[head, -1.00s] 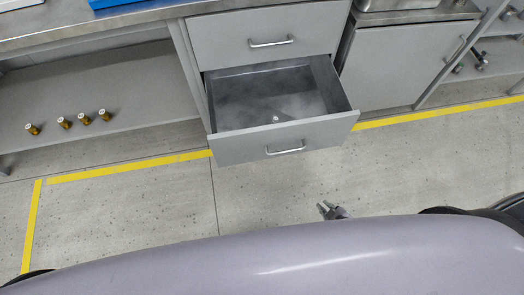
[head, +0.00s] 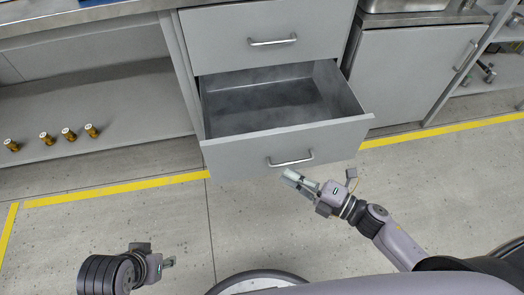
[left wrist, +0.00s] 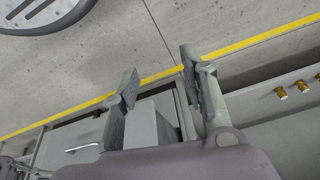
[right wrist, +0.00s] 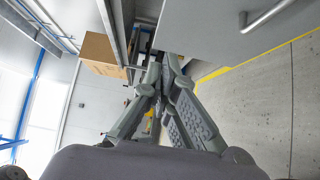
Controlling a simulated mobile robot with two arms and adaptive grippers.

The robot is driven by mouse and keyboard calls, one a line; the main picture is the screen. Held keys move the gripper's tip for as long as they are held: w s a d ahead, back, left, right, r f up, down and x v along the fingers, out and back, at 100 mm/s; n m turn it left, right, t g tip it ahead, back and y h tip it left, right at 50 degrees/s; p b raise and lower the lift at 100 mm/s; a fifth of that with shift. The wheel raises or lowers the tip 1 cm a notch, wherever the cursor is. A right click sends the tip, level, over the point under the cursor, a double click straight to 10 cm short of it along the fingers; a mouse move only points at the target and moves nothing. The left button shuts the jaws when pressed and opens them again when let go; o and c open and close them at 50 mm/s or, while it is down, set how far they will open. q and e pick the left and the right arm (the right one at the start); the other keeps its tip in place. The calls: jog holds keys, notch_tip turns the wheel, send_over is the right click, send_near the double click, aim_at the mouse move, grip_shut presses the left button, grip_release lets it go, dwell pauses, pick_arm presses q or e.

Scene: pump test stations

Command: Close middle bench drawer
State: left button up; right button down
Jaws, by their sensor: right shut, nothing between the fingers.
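The open drawer (head: 228,157) juts out of the grey bench below a shut drawer (head: 222,40). Its inside looks empty. Its front has a bar handle (head: 290,161); the handle also shows in the right wrist view (right wrist: 268,15). My right gripper (head: 289,176) is shut and empty, with its tips just in front of and below the handle in the head view. I cannot tell if they touch the drawer. My left gripper (head: 168,263) is low at the left, away from the drawer. In the left wrist view its fingers (left wrist: 158,72) stand apart with nothing between them.
A shelf (head: 100,125) left of the drawers holds several brass fittings (head: 69,133). A grey cabinet door (head: 400,80) is shut to the right. Yellow tape (head: 120,188) marks the floor along the bench. The floor before the drawer is clear apart from my arms.

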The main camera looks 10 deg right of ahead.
pick_arm(q)
jog(key=w+d+r+t+b, duration=0.1)
jog(key=w+d+t, duration=0.1)
jog(key=w, duration=0.4)
jog(key=shift+r+t+h, duration=0.2)
jog(key=shift+t+h, duration=0.2)
jog(key=shift+t, duration=0.2)
pick_arm(e)
jog(key=shift+w+a, duration=1)
jog(key=shift+w, duration=0.6)
jog(key=shift+w+a, duration=1)
jog(key=shift+w, duration=0.65)
jog(key=shift+w+a, duration=1)
jog(key=shift+w, duration=0.6)
